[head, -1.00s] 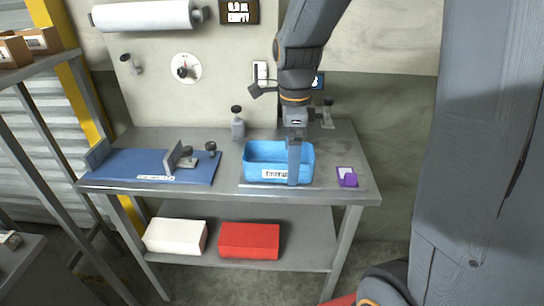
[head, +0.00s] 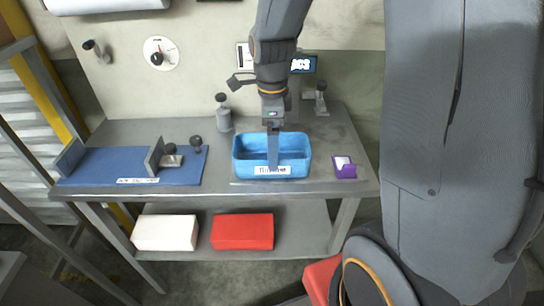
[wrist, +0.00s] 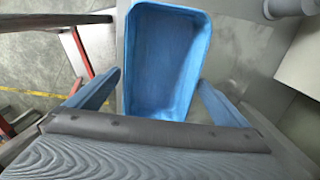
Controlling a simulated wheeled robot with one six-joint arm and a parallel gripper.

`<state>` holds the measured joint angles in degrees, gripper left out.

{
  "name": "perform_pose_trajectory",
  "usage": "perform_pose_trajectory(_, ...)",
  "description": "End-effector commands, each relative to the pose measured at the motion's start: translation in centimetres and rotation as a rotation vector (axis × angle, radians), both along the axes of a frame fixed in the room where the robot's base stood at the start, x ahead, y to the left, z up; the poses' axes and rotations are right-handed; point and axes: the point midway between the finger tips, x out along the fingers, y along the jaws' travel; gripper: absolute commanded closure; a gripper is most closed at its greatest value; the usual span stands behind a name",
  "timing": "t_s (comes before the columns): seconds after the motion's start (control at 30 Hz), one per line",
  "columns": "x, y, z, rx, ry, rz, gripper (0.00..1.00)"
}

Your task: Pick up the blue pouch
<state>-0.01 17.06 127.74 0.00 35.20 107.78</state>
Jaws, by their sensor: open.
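I see no clear blue pouch in either view. A light blue open-topped bin (head: 243,158) with a white label on its front stands on the grey workbench, and its bare inside shows in the wrist view (wrist: 165,60). My gripper (head: 273,168) points down at the bin and hides part of its middle. In the wrist view my gripper (wrist: 160,78) has its two blue-grey fingers wide apart, one toward each side of the bin's near end. The jaws are open with nothing held. I cannot tell whether the fingers touch the bin.
A blue mat (head: 100,168) with a grey fixture lies left on the workbench (head: 215,187). A purple holder (head: 344,168) with a white card stands right of the bin. A grey bottle (head: 223,115) stands behind. White (head: 166,232) and red (head: 243,232) boxes sit on the lower shelf.

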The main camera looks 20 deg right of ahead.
Motion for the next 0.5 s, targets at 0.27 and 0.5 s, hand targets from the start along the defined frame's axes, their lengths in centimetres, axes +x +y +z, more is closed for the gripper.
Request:
perform_pose_trajectory(0.27, 0.0, 0.0, -2.9, 0.0, 0.002, -0.003, 0.0)
perform_pose_trajectory(0.5, 0.0, -0.1, -3.3, 0.0, 0.0, -0.004, 0.0)
